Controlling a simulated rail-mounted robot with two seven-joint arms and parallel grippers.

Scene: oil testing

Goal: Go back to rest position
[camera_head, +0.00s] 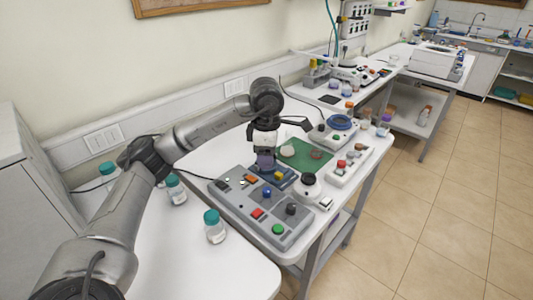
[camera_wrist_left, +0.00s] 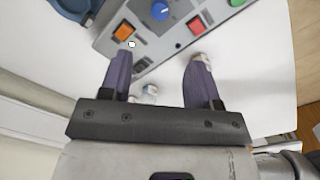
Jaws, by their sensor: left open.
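My left arm comes in from the left in the head view, and its gripper (camera_head: 266,163) points down above the back part of a grey control panel (camera_head: 236,204). In the left wrist view the purple fingers of my left gripper (camera_wrist_left: 160,72) stand apart with nothing held between them. The panel (camera_wrist_left: 158,45) shows there just beyond the fingertips, with orange, blue and red buttons. Whether the fingers touch the panel cannot be told. My right gripper is not in view.
Bottles with teal caps stand on the white table, one at the front (camera_head: 214,227) and one nearer my arm (camera_head: 176,190). A green mat (camera_head: 304,153) and a red-buttoned box (camera_head: 352,163) lie right of the panel. Tiled floor (camera_head: 450,190) is clear at right.

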